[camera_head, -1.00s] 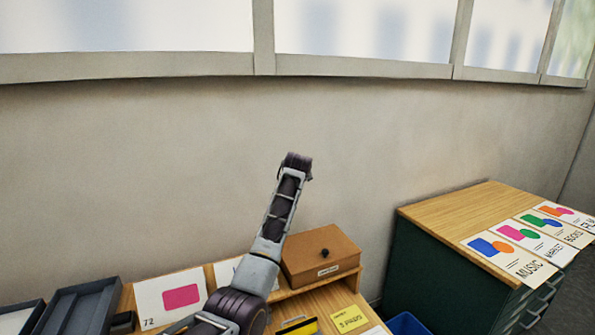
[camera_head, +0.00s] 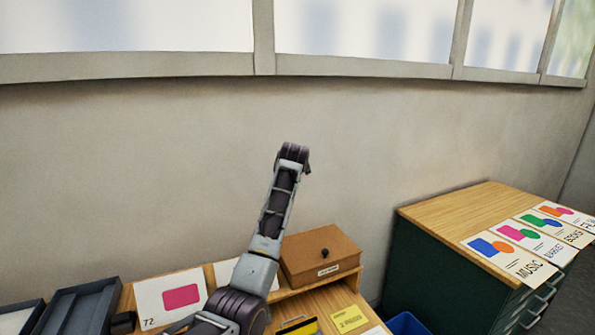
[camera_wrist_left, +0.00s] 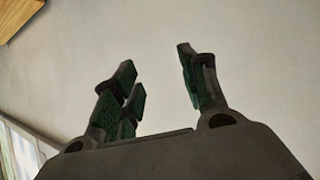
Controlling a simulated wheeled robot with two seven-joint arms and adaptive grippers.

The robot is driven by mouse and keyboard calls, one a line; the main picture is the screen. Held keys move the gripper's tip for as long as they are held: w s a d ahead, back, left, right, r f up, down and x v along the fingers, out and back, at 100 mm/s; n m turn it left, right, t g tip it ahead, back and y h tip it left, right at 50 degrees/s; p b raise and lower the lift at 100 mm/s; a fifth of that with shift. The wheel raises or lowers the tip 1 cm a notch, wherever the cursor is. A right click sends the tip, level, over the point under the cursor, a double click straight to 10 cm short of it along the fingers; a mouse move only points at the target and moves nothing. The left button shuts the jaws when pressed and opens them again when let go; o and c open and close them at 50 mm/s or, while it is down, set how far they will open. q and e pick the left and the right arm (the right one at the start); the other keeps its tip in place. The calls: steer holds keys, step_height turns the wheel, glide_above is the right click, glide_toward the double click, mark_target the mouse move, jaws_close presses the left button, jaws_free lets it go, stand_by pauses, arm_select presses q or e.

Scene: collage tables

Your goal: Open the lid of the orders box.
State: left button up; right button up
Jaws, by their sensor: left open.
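The orders box (camera_head: 309,262) is a brown box on a raised wooden shelf at the back of the table, with a dark round knob (camera_head: 324,253) on its lid and a small white label on its front. Its lid is shut. My left arm rises just left of the box and partly covers its left edge. In the head view the hand end is high above the box, against the wall, and the fingers cannot be made out. In the left wrist view my left gripper (camera_wrist_left: 165,80) is open and empty, with only bare wall between its fingers. My right gripper is not in view.
A card with a pink shape (camera_head: 172,297) and dark grey trays (camera_head: 79,309) lie left of my arm. A yellow note (camera_head: 349,319) lies before the box. A blue bin (camera_head: 406,324) and a green cabinet with posters (camera_head: 437,262) stand right. The wall is close behind.

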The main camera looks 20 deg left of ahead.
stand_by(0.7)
arm_select(q)
steer(key=v, duration=1.2)
stand_by(0.4)
stand_by(0.5)
